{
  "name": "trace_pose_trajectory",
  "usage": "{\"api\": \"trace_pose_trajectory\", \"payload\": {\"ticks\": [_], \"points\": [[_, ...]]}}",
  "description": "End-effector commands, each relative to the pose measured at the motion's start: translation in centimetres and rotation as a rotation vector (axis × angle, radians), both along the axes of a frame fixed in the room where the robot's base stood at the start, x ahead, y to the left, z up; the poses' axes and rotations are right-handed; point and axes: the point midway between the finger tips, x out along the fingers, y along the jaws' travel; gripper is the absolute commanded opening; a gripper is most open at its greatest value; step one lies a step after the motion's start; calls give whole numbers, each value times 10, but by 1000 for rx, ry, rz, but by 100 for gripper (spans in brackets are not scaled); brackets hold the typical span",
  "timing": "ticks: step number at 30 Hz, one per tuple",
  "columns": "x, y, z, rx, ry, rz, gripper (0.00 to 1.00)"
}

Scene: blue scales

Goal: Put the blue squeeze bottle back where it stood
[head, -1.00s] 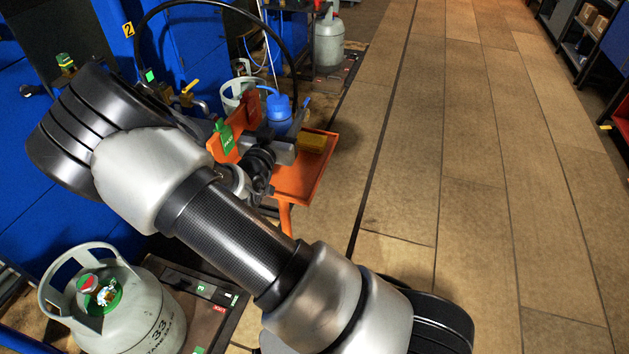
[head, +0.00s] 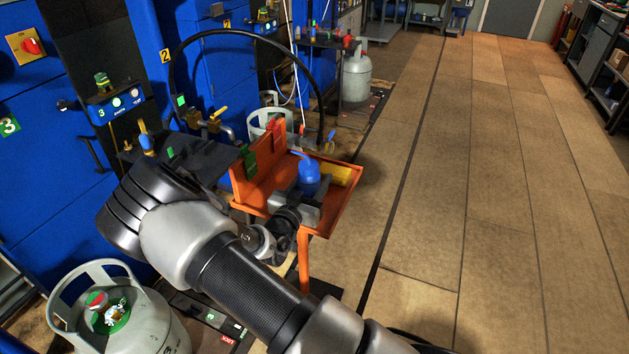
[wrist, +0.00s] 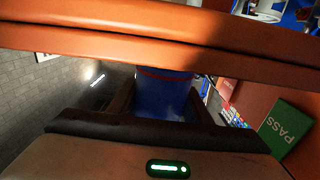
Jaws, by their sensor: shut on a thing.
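The blue squeeze bottle (head: 308,176) is upright in the head view, over the orange tray (head: 345,205) on its stand. It also shows in the wrist view as a blue body (wrist: 163,103) between two dark fingers. My gripper (wrist: 163,115) is shut on it, and its grey body shows low over the tray in the head view. The bottle's base is hidden behind my gripper, so I cannot tell whether it touches the tray. An orange edge crosses the wrist view and hides the bottle's other end.
A yellow object (head: 336,174) lies on the tray just right of the bottle. An orange upright panel (head: 258,176) with a green tag (head: 249,163) stands at the tray's left. A grey gas cylinder (head: 120,310) is at lower left. The floor at right is clear.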

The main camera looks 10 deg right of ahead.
Motion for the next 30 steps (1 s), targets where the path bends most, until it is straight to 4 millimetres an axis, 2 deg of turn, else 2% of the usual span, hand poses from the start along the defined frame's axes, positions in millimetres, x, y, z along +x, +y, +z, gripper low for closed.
{"api": "trace_pose_trajectory", "payload": {"ticks": [7,8,10,11,22,26,30], "points": [[0,0,-4,-1,-2,0,13],[0,0,-3,-1,1,0,49],[0,0,-3,-1,1,0,61],[0,0,-3,-1,1,0,63],[-1,1,4,-1,1,1,63],[-16,14,2,0,2,4,63],[-42,32,2,1,3,4,63]]}}
